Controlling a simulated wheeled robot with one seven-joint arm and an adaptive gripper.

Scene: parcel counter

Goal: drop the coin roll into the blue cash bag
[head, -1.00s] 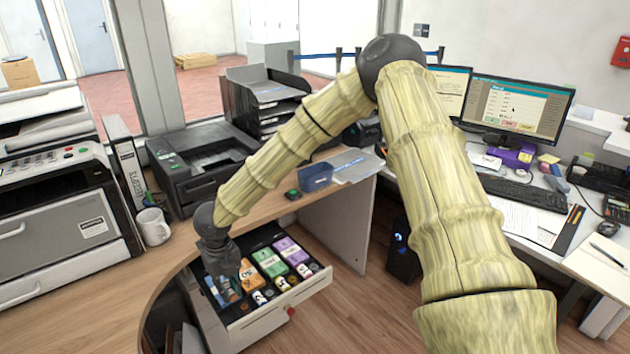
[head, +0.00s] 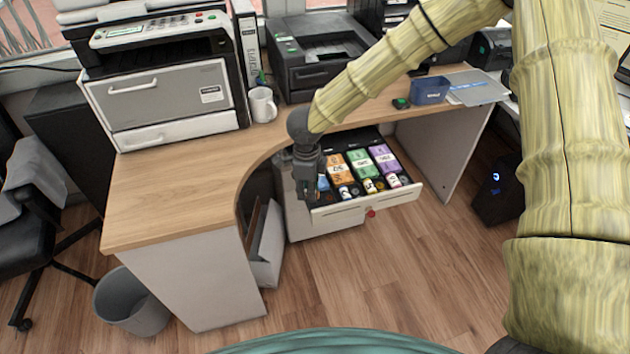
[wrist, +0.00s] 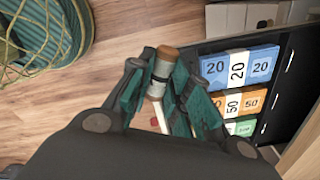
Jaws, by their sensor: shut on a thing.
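My gripper (head: 306,190) hangs at the front left corner of the open cash drawer (head: 350,210). The wrist view shows my gripper (wrist: 160,88) shut on a coin roll (wrist: 163,66), a pale roll with a brown end and a dark band. The roll cannot be made out in the head view. The blue cash bag (head: 430,91) stands on the desk behind and to the right of the drawer, apart from my gripper. It is out of the wrist view.
The drawer holds orange (head: 340,168), green (head: 359,161) and purple (head: 384,157) banknotes, with several coin rolls in front; blue notes (wrist: 239,66) show in the wrist view. A mug (head: 262,104) and a printer (head: 315,60) stand on the desk. A waste bin (head: 132,300) is below left.

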